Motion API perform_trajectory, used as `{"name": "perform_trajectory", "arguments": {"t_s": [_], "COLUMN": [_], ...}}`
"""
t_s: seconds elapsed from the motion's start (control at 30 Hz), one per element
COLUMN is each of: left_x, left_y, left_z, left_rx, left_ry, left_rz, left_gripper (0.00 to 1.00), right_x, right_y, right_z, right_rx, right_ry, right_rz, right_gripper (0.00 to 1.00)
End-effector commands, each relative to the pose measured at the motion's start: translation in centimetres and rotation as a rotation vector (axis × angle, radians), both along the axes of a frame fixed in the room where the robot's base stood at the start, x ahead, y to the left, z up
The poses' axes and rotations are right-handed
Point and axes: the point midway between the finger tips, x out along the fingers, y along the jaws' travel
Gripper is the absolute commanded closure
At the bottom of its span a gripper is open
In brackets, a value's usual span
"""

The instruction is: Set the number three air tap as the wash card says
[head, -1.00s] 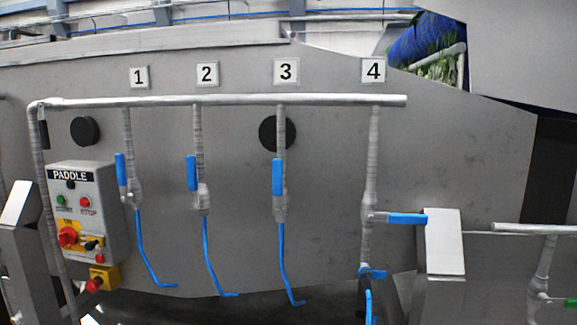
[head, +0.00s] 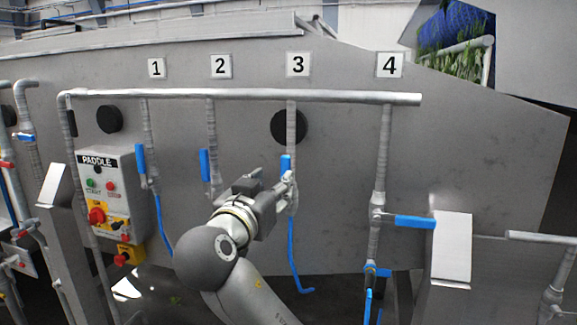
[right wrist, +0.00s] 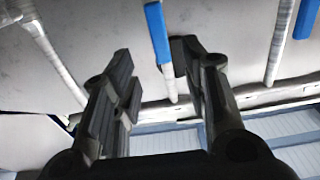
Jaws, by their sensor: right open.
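Tap three's blue handle (head: 286,163) stands upright along its pipe, below the number 3 sign (head: 298,64). My right gripper (head: 272,180) is open at this tap, and its fingers hide the lower handle and part of the valve body. In the right wrist view a blue handle (right wrist: 157,32), seemingly tap three's, lies between the open fingers (right wrist: 152,60) of my right gripper. I cannot tell whether either finger touches it. The wash card is not seen. My left gripper is not in view.
The blue handles of tap one (head: 141,159) and tap two (head: 204,164) stand upright; tap four's (head: 415,222) lies level, pointing right. A header pipe (head: 240,96) runs above. The paddle control box (head: 110,195) is at left. A grey post (head: 453,250) stands right of tap four.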

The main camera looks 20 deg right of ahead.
Motion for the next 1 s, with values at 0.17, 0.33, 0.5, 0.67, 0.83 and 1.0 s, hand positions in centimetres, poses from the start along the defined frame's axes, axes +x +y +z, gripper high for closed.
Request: {"name": "perform_trajectory", "arguments": {"t_s": [0.17, 0.33, 0.5, 0.67, 0.83, 1.0], "left_x": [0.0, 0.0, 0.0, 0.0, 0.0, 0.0], "left_y": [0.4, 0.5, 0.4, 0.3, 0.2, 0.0], "left_z": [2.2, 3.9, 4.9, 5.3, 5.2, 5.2], "left_rx": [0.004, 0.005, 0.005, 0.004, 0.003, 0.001], "left_ry": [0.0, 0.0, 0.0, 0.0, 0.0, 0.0], "left_rz": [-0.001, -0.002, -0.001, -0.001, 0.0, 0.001], "left_gripper": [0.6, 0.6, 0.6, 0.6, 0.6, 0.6], "right_x": [2.7, 5.2, 7.0, 7.9, 8.0, 8.0], "right_y": [-2.0, -3.7, -4.8, -5.4, -5.5, -5.5], "right_z": [0.5, 0.5, 0.3, 0.0, -0.1, -0.1], "right_rx": [-0.005, -0.005, -0.004, -0.002, -0.001, -0.001], "right_ry": [0.005, 0.005, 0.005, 0.005, 0.003, 0.003], "right_rz": [-0.005, -0.004, -0.003, -0.001, 0.0, 0.0], "right_gripper": [0.59, 0.59, 0.59, 0.59, 0.59, 0.63]}}
